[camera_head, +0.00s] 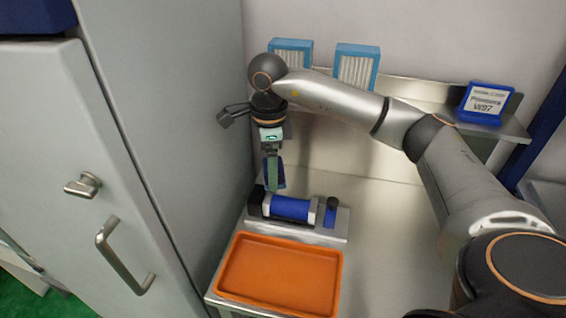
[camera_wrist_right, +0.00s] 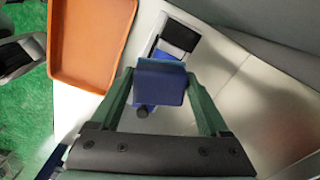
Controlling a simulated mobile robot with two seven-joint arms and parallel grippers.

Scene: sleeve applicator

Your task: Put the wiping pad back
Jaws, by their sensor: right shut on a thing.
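My right gripper (camera_head: 273,178), with green fingers, points down above the table near the cabinet side. It is shut on a dark blue block, which seems to be the wiping pad (camera_wrist_right: 160,84), seen between the fingers in the right wrist view. In the head view the pad (camera_head: 281,174) is partly hidden by a finger. The pad is held above and behind the sleeve applicator, a device with a blue roller (camera_head: 292,207) on a grey base (camera_head: 315,233). Whether the pad touches anything below cannot be told. My left gripper is out of view.
An orange tray (camera_head: 280,311) lies in front of the applicator and also shows in the right wrist view (camera_wrist_right: 80,80). A grey cabinet (camera_head: 180,130) with handles stands close on the left. Blue-framed boxes (camera_head: 357,67) and a blue labelled bin (camera_head: 485,103) are at the back. The table right of the applicator looks clear.

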